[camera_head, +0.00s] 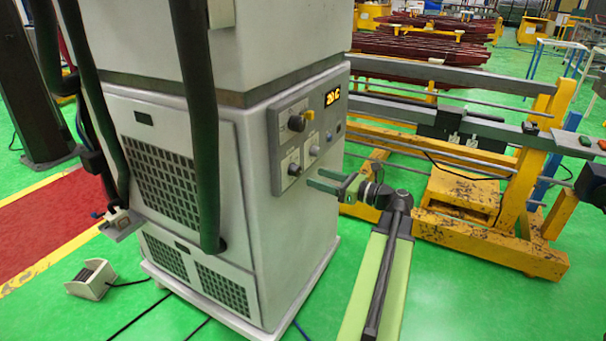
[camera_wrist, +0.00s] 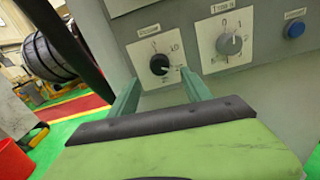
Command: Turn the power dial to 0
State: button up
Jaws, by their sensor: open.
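A grey cabinet (camera_head: 285,235) carries a control panel. A dark dial (camera_head: 294,169) sits at the panel's lower left, and a grey dial (camera_head: 315,151) is to its right. A larger dial (camera_head: 296,123) is above them. My gripper (camera_head: 322,182) is open and empty, in front of the panel, near the lower dials. In the wrist view the black dial (camera_wrist: 159,64) on its white plate lies ahead, between and beyond my two fingers (camera_wrist: 158,86), apparently apart from them. The grey dial (camera_wrist: 229,43) is to the right. The labels are too small to tell which is the power dial.
A blue button (camera_wrist: 295,29) is right of the dials. Dark hoses (camera_head: 198,120) hang at the cabinet's front. A yellow frame (camera_head: 500,215) stands at the right, with green floor (camera_head: 480,310) before it.

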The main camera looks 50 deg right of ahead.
aim_at(299, 172)
jog(key=x, duration=0.6)
jog(key=c, duration=1.2)
jog(key=shift+w+d, duration=0.1)
jog(key=shift+d, duration=0.05)
grip_shut()
